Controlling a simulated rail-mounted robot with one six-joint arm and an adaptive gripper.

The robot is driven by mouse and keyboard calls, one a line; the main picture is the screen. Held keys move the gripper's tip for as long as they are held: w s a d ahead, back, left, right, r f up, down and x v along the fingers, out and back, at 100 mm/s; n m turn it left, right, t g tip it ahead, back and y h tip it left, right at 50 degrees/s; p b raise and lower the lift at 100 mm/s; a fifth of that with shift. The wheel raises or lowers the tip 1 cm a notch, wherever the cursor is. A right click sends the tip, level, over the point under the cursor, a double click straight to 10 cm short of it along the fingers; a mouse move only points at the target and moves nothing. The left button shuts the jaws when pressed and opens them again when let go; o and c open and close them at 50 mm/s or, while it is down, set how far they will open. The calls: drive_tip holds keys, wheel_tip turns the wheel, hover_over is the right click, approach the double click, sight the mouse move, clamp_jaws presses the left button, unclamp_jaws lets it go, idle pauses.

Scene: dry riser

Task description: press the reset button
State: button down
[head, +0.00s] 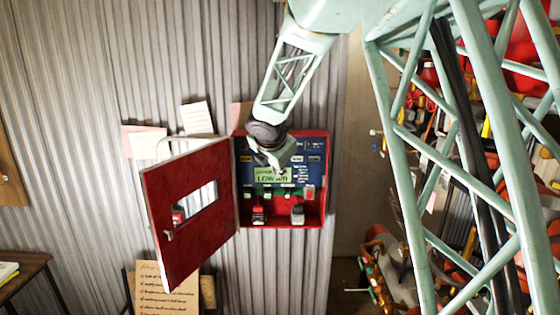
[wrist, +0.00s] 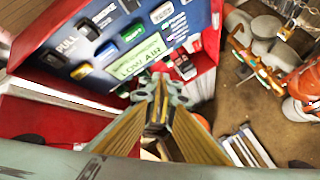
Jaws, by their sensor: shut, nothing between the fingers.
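A blue control panel (head: 312,157) sits inside a red wall box (head: 313,215) whose door (head: 190,235) hangs open to the left. The panel carries a pale green display (head: 270,177) reading "LOW AIR", and several small buttons; I cannot read which one is the reset button. In the wrist view the display (wrist: 140,58) has a row of coloured buttons above it, including a green button (wrist: 132,34). My gripper (head: 272,160) is shut and empty in front of the panel, covering part of it. In the wrist view my gripper's fingertips (wrist: 158,92) lie just below the display; contact is not visible.
A red-topped part (head: 259,212) and a grey-topped part (head: 297,214) stand low in the box. The open door has a window and a latch. Corrugated metal wall surrounds the box. Cluttered shelves and hoses (head: 378,265) are at the right. Papers (head: 196,117) hang above the door.

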drive_tip(key=shift+w, duration=0.2)
drive_tip(key=w+p, duration=0.5)
drive_tip(key=w, duration=0.3)
drive_tip(key=shift+w+d, duration=0.2)
drive_tip(key=shift+d, duration=0.15)
idle(0.4)
drive_tip(key=shift+w+p, duration=0.95)
idle(2.8)
drive_tip(key=shift+s, duration=0.2)
drive_tip(key=shift+s+b, duration=0.75)
drive_tip(key=shift+s, duration=0.15)
idle(0.4)
drive_tip(key=shift+s+a+b, duration=0.2)
drive_tip(key=shift+s+b, duration=1.4)
drive_tip(key=shift+s, duration=0.75)
